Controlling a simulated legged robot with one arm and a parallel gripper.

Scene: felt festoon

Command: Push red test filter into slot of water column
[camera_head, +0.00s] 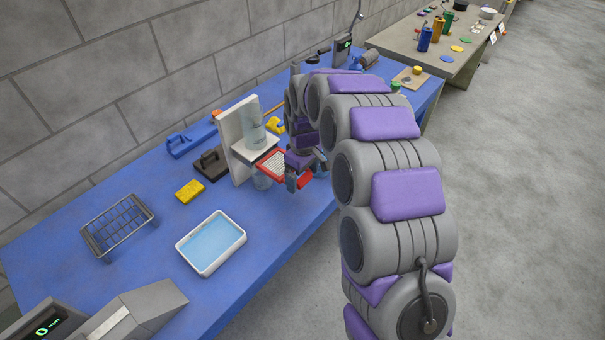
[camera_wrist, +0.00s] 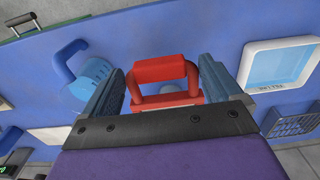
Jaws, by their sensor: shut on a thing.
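The red test filter (camera_head: 272,165), a red frame with a pale mesh, is beside the front of the water column. Its red handle shows between my fingers in the wrist view (camera_wrist: 160,70). My gripper (camera_head: 304,170) is shut on the filter, and both fingers flank the handle in the wrist view (camera_wrist: 162,92). The water column (camera_head: 239,147) is a white stand with a clear upright cylinder above a white shelf and another clear part below. The filter's left edge overlaps the column below the shelf; I cannot tell whether it is inside the slot.
A white tray of blue water (camera_head: 211,243) and a wire rack (camera_head: 118,227) stand left of the column. A yellow sponge (camera_head: 189,191), a dark handled block (camera_head: 211,163) and a blue tool (camera_head: 190,140) lie near it. Blue tabletop (camera_head: 150,280) is clear around the tray.

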